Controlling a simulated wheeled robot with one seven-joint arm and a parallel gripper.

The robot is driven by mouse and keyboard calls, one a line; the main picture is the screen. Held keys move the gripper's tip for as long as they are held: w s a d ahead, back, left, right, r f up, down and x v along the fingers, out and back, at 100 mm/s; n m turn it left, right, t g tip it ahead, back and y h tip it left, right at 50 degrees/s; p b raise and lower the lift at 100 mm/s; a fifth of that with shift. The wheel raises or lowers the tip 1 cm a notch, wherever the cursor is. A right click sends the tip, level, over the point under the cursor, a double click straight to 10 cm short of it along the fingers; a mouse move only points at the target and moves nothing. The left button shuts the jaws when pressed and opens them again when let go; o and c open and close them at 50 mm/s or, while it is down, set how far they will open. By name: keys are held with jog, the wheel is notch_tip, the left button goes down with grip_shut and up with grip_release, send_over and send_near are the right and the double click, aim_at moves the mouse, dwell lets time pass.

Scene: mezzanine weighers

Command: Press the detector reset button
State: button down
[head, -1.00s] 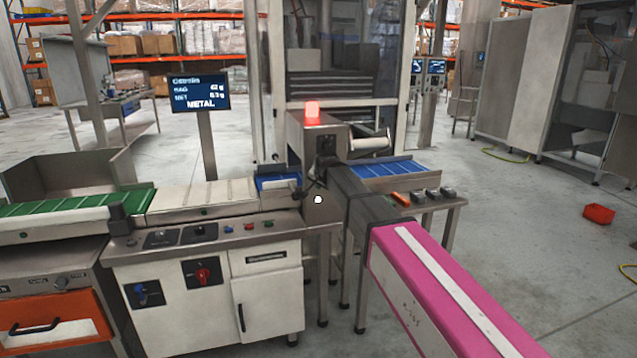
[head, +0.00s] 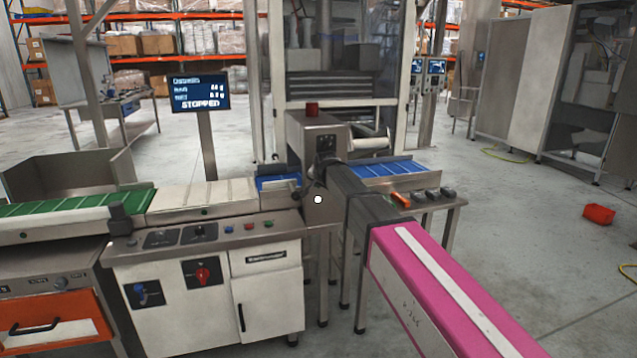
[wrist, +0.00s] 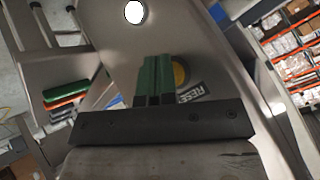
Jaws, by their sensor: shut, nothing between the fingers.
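The metal detector is a grey steel housing (head: 309,135) over the conveyor, with a beacon (head: 312,109) on top that is now dark red and unlit. In the wrist view, the reset button (wrist: 180,74) is a yellow round shape on the steel face, partly covered by my fingers. A label (wrist: 190,92) beside it reads "RESE", its end hidden. My gripper (wrist: 157,62) has its green fingers together and empty, right at the button. I cannot tell whether they touch it. The display (head: 201,92) reads "STOPPED".
A control cabinet (head: 268,295) with knobs and buttons stands at the left. A green belt (head: 75,205) and a white belt (head: 200,198) lead in. A blue belt (head: 395,170) leads out right.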

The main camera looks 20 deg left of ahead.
jog(key=shift+s+d, duration=0.4)
jog(key=shift+s, duration=0.3)
jog(key=shift+s, duration=0.1)
jog(key=s+d, duration=0.1)
jog(key=s, duration=0.1)
jog(key=s+d, duration=0.1)
jog(key=s, duration=0.1)
jog(key=shift+d, duration=0.3)
dwell(0.7)
